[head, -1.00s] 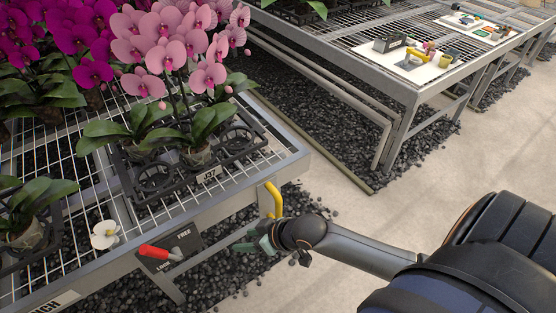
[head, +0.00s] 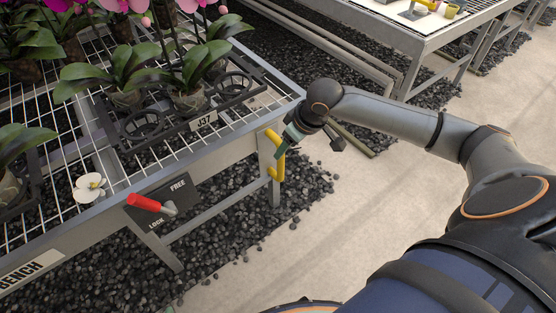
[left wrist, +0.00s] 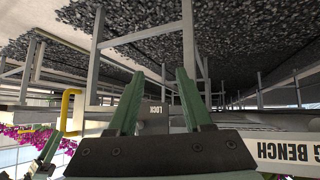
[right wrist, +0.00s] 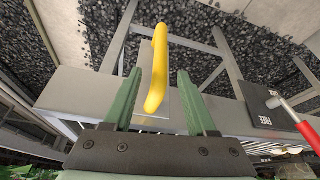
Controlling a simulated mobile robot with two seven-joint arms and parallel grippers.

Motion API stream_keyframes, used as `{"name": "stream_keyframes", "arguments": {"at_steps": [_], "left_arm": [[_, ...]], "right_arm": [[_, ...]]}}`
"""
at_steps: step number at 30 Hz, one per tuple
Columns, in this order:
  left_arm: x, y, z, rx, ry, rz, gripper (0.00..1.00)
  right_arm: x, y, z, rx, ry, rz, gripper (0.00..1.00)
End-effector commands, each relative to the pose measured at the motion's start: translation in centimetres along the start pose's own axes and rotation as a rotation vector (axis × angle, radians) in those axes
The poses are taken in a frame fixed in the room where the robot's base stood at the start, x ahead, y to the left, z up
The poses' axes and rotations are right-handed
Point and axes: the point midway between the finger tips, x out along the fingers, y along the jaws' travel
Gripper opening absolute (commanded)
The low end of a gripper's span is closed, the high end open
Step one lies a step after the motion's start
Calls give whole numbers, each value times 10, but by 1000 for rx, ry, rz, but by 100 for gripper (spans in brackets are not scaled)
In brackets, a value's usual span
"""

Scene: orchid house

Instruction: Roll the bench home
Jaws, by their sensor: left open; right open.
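The rolling bench (head: 92,236) has a wire-mesh top. A yellow handle (head: 276,153) stands at its near right corner. A red lever (head: 146,203) on a dark plate (head: 181,191) marked FREE and LOCK points left; I cannot tell which setting it is in. My right gripper (head: 291,134) is open at the yellow handle. In the right wrist view the handle (right wrist: 159,70) lies between the spread fingers (right wrist: 158,78). My left gripper (left wrist: 159,78) is open and empty in its wrist view, near the LOCK label (left wrist: 154,110); the head view does not show it.
Potted orchids (head: 190,98) in a black tray (head: 240,90) and a loose white flower (head: 89,187) are on the bench. Dark gravel (head: 225,215) lies beneath. Another bench (head: 425,30) stands at the back right. Pale floor (head: 370,215) between them is open.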

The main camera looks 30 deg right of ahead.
Motion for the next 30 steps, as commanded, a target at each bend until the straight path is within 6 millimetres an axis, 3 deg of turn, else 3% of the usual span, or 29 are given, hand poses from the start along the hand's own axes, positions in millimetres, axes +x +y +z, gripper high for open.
{"name": "stream_keyframes", "arguments": {"at_steps": [3,9,12,18,26,30], "left_arm": [[5,-2,8,0,1,-3,50],[8,-6,18,1,-7,-11,50],[6,-12,-5,28,73,-24,50],[6,-13,-19,39,125,-27,50],[6,-13,-21,40,130,-27,50],[6,-13,-21,40,130,-27,50]], "right_arm": [[31,-1,1,1,0,-2,57],[67,-1,1,-1,1,-1,57],[75,0,0,-1,1,1,57],[83,0,0,-3,2,1,57],[84,0,0,-3,2,1,57],[83,0,0,-3,1,1,42]]}}
